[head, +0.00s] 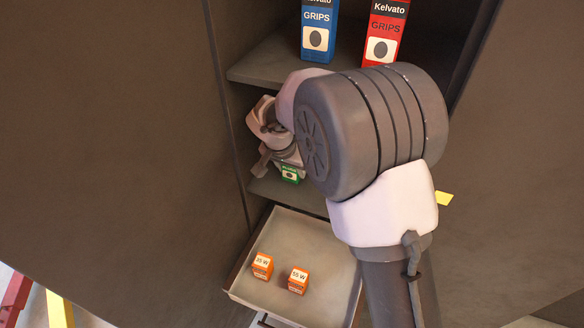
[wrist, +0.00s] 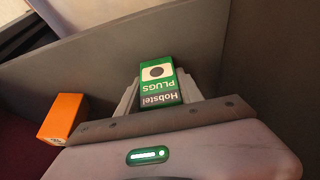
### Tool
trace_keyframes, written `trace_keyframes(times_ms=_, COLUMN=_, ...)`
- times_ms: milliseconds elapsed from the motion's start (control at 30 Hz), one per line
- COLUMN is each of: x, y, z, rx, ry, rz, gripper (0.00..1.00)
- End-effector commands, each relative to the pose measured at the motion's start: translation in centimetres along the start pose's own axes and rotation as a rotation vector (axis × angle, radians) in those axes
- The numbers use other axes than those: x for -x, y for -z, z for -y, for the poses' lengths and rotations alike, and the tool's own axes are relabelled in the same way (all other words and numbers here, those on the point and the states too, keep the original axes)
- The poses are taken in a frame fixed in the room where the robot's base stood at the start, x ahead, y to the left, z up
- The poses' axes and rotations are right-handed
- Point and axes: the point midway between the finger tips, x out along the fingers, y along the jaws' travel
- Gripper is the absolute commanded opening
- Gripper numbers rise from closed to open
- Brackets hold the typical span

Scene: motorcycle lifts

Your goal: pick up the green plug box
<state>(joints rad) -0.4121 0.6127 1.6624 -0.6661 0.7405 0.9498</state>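The green plug box (wrist: 158,84), with a white panel and black dot, sits between the two fingers of my gripper (wrist: 160,92) in the wrist view. A finger lies flush along each side, with no clear gap, so the gripper looks shut on it. In the head view the green box (head: 290,174) shows small below my gripper (head: 284,165), at the lower shelf of the cabinet. Whether its base touches the shelf is hidden. My wrist and arm cover much of the shelf's right side.
An orange box (wrist: 62,118) is left of the gripper in the wrist view. A tray-like drawer (head: 283,234) below holds two orange boxes (head: 262,265) (head: 298,280). Blue (head: 319,30) and red (head: 384,35) grips boxes stand on the upper shelf (head: 262,66). Dark panels flank the opening.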

Motion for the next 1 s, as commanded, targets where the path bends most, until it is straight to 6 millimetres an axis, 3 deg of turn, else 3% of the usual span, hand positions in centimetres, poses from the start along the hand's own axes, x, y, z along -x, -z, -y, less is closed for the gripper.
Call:
trace_keyframes(times_ms=33, x=0.0, y=0.0, z=0.0, rx=0.000, ry=0.000, rz=0.000, gripper=0.14)
trace_keyframes(times_ms=100, x=0.0, y=0.0, z=0.0, rx=0.000, ry=0.000, rz=0.000, gripper=0.00)
trace_keyframes(times_ms=467, x=0.9, y=0.3, z=0.0, rx=0.001, ry=0.001, rz=-0.001, gripper=0.00)
trace_keyframes(times_ms=1000, x=5.8, y=-12.5, z=0.1, rx=0.006, ry=0.002, rz=0.000, gripper=0.00)
